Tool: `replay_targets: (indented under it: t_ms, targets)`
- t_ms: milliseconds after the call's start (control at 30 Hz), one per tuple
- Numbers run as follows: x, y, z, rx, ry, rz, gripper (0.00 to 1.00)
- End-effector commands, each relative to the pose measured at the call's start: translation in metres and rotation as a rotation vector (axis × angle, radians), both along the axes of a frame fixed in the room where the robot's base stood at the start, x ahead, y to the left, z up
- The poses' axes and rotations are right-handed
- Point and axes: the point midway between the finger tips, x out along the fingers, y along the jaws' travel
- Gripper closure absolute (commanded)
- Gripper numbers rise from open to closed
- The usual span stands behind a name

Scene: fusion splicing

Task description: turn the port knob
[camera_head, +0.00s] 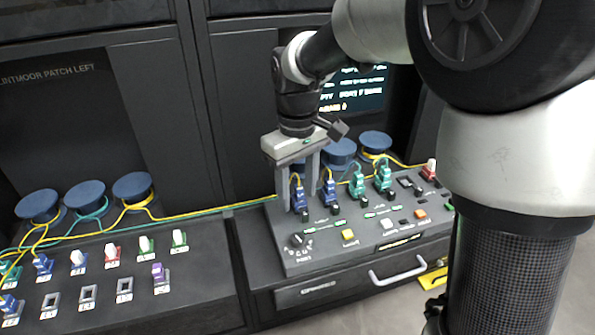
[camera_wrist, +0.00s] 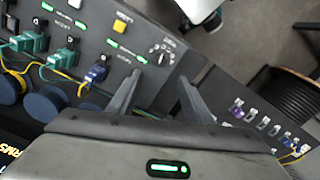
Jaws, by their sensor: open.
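The port knob (camera_head: 297,241) is a small round black dial with white marks around it, at the front left corner of the dark sloped console. It also shows in the wrist view (camera_wrist: 162,57), just beyond the fingertips. My gripper (camera_head: 299,203) points down over the left part of the console, behind and above the knob. In the wrist view my gripper (camera_wrist: 159,77) has its two fingers spread apart with nothing between them. The fingers look apart from the knob.
A yellow button (camera_head: 348,236) is right of the knob. A silver drawer handle (camera_head: 397,272) is below. The left panel (camera_head: 190,292) holds more connectors and sockets.

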Motion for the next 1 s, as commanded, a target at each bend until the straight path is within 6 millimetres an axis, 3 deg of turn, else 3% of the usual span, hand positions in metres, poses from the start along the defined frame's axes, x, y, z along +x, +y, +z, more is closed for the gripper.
replay_targets:
  t_ms: [100,300,833,1000]
  targets:
    - [0.000,0.000,0.023,0.001,-0.002,0.000,0.54]
    - [0.000,0.000,0.042,0.000,0.000,0.001,0.54]
    - [-0.002,-0.002,0.047,0.000,-0.004,-0.005,0.54]
    - [-0.023,-0.025,0.080,-0.001,-0.075,-0.091,0.54]
